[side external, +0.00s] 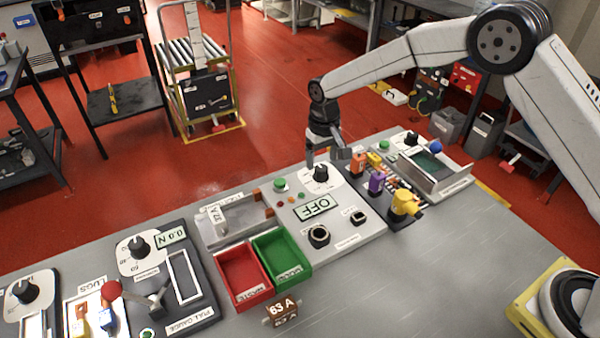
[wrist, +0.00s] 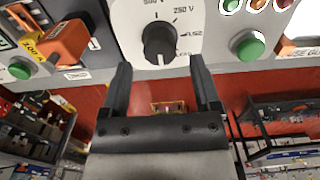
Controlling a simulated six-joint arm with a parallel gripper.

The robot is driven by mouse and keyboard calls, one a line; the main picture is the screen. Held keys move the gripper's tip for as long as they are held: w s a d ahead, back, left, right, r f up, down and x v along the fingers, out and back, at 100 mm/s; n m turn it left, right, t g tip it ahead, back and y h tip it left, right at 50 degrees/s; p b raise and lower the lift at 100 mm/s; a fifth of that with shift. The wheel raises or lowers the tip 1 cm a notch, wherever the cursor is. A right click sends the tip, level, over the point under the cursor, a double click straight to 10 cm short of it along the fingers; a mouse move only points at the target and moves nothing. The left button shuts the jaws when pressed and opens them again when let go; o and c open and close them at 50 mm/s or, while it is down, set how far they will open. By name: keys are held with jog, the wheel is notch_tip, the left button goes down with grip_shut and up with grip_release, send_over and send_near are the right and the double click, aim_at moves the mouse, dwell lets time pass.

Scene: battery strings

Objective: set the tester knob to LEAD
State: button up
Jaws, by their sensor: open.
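The tester knob (side external: 321,172) is black and stands on a round white dial on the grey panel. It also shows in the wrist view (wrist: 160,42), with a pale mark on its lower side. Dial labels there include 500 and 250 V; the lower-right ones are too small or partly covered to read surely. The tester display (side external: 316,208) reads OFF. My gripper (side external: 328,158) is at the knob, seen from the side. In the wrist view its two fingers (wrist: 160,72) are apart, one on each side below the knob, with nothing between them.
A green button (side external: 280,184) and small lamps sit beside the dial. Orange and purple connectors (side external: 376,182) and a yellow plug (side external: 404,205) stand close to the right. Red (side external: 222,283) and green (side external: 293,283) bins are at the front left.

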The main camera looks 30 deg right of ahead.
aim_at(321, 167)
jog(key=shift+f, duration=1.55)
jog(key=c, duration=1)
jog(key=shift+c, duration=0.2)
